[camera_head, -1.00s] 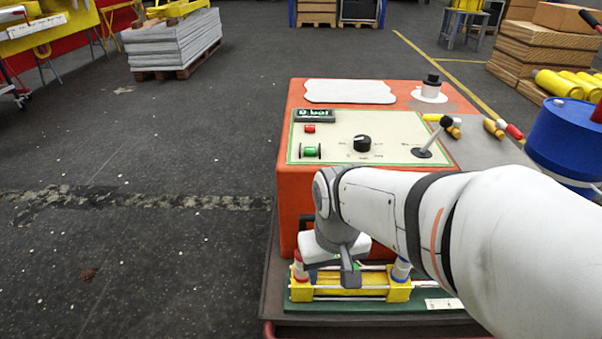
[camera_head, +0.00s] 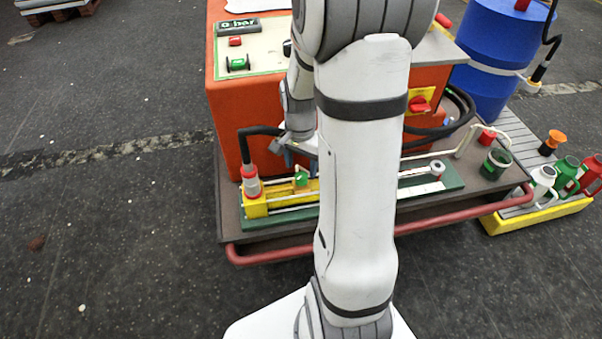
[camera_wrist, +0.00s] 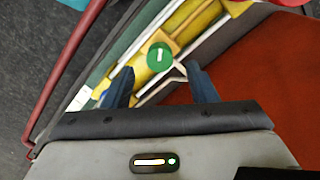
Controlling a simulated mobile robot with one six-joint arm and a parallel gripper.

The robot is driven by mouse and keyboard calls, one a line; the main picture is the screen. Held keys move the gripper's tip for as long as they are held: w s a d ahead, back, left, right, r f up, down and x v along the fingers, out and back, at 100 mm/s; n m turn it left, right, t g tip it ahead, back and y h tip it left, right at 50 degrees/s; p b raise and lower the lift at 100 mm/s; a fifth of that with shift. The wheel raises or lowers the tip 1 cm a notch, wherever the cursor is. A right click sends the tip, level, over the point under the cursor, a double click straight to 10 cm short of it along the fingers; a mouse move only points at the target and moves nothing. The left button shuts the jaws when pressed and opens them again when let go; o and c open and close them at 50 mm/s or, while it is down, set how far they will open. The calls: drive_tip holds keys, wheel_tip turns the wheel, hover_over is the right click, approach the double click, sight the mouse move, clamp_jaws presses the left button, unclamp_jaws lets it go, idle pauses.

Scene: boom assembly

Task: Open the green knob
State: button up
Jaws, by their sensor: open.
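A round green knob (camera_wrist: 159,57) with a white mark sits on the yellow cylinder assembly (camera_wrist: 180,35) in the wrist view. In the head view a small green knob (camera_head: 301,179) shows on the yellow boom assembly (camera_head: 256,207) on the cart, partly hidden by my arm. My gripper (camera_wrist: 157,78) is open and empty. Its two dark blue fingers lie on either side of the knob in the picture, with the knob just ahead between their tips; the gap in depth is unclear. In the head view my gripper (camera_head: 292,152) is above and behind the assembly, largely hidden by my arm.
The orange console (camera_head: 232,125) stands behind the assembly, with another green knob (camera_head: 237,63) and a red button (camera_head: 235,41) on its panel. A red rail (camera_head: 265,257) edges the cart. A blue drum (camera_head: 490,75) and several jugs stand at right.

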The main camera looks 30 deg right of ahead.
sight(301, 176)
wheel_tip(301, 176, down, 4)
drive_tip(key=shift+f+b, duration=0.1)
drive_tip(key=shift+b, duration=0.5)
drive_tip(key=shift+c, duration=0.5)
drive_tip(key=c, duration=0.9)
drive_tip(key=shift+o, duration=0.2)
drive_tip(key=n, duration=0.1)
drive_tip(key=n+p, duration=0.2)
drive_tip(key=n, duration=0.1)
drive_tip(key=shift+r, duration=0.25)
drive_tip(key=shift+f+n+p, duration=0.1)
drive_tip(key=shift+n+p, duration=0.8)
drive_tip(key=shift+n, duration=1.1)
